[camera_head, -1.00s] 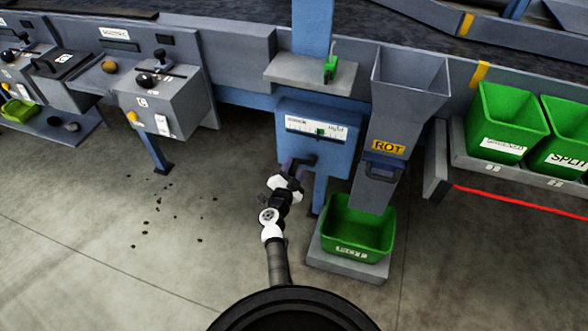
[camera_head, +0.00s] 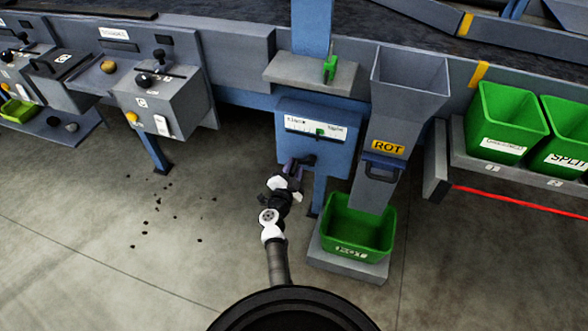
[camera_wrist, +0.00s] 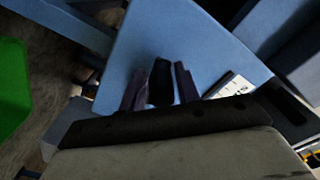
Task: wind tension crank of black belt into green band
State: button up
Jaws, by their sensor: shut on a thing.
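The blue tension box (camera_head: 318,140) hangs below a grey shelf, with a white scale (camera_head: 316,128) on its front face. A small green mark sits on the scale, right of its middle; the lettering is too blurred to read. The dark crank is at the lower front of the box, mostly hidden by my gripper (camera_head: 292,168). In the wrist view my gripper (camera_wrist: 160,88) has its two purple-grey fingers closed around the black crank handle (camera_wrist: 160,82), in front of the blue box face (camera_wrist: 200,45). A corner of the scale (camera_wrist: 232,86) shows right of the fingers.
The grey ROT chute (camera_head: 398,110) stands close right of the box, above a green bin (camera_head: 357,228) on a low plinth. A green-handled tool (camera_head: 330,68) stands on the shelf (camera_head: 295,73). A grey control box (camera_head: 165,100) is at the left. Floor left of my arm is open.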

jog(key=shift+w+a+r+m, duration=0.1)
jog(key=shift+a+r+m, duration=0.15)
jog(key=shift+r, duration=0.25)
jog(key=shift+r+m+p, duration=0.4)
jog(key=shift+m+p, duration=0.2)
jog(key=shift+m, duration=0.25)
jog(key=shift+d+r+m+p, duration=0.1)
jog(key=shift+r+m+p, duration=0.25)
jog(key=shift+m, duration=0.5)
jog(key=shift+d+r+m+p, duration=0.1)
jog(key=shift+r+m+p, duration=0.2)
jog(key=shift+m, duration=0.55)
jog(key=o, duration=0.7)
jog(key=shift+r, duration=0.1)
jog(key=shift+f, duration=0.2)
jog(key=shift+s, duration=0.2)
